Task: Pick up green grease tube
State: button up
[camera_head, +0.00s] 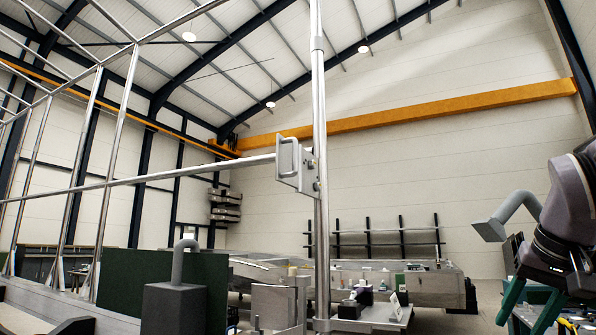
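I cannot make out a green grease tube in this view. Part of my arm, with purple-grey and dark links, fills the right edge.
A metal post (319,170) with a bracket and a horizontal rail stands close in front. A dark box (173,309) with a bent grey pipe is at lower left. A low bench (372,318) with small items stands at bottom centre. Long grey pontoon structures lie behind.

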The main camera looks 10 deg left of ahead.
aim_at(400, 278)
jog(key=u, duration=0.6)
jog(key=i+l+u, duration=0.15)
jog(key=l+u, duration=0.15)
jog(key=l, duration=0.15)
jog(key=l+u, duration=0.35)
jog(key=i+l+u, duration=0.1)
jog(key=l+u, duration=0.2)
jog(key=l, duration=0.25)
jog(key=l+u, duration=0.1)
jog(key=l, duration=0.8)
jog(key=l+u, duration=0.1)
jog(key=l, duration=0.85)
jog(key=k+l+u, duration=0.1)
jog(key=l, duration=0.8)
